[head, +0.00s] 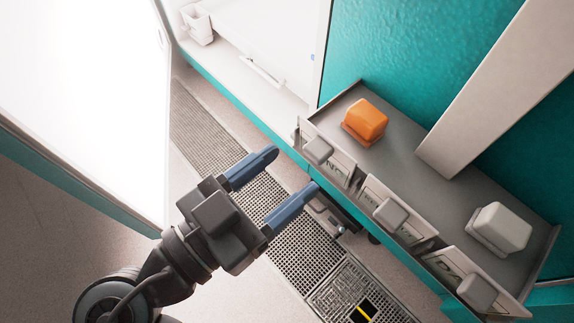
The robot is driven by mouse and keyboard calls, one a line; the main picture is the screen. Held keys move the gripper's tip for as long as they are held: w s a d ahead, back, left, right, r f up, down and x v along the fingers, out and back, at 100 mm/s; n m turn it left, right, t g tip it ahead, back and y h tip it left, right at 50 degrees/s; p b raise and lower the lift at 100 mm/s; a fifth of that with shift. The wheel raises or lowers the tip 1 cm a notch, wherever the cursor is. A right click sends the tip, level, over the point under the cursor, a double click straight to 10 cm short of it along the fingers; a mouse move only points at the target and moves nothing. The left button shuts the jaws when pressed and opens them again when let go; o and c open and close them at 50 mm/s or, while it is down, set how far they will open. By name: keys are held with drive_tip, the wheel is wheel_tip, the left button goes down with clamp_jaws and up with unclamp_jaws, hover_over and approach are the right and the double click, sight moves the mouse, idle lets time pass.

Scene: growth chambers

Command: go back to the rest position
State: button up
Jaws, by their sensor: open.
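My gripper (291,173) is open, with its two blue fingers spread apart. Nothing shows between the fingers. It hangs over the floor grating, left of the grey shelf and apart from it. My arm reaches in from the lower left.
A grey shelf (400,163) at the right bears an orange block (365,120) and a white block (500,228). Grey knobs (318,150) stick out along its front. A white door panel (85,90) stands at the left. Floor grating (205,125) runs between.

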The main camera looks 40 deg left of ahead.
drive_tip(key=shift+s+a, duration=0.1)
drive_tip(key=shift+s, duration=1.05)
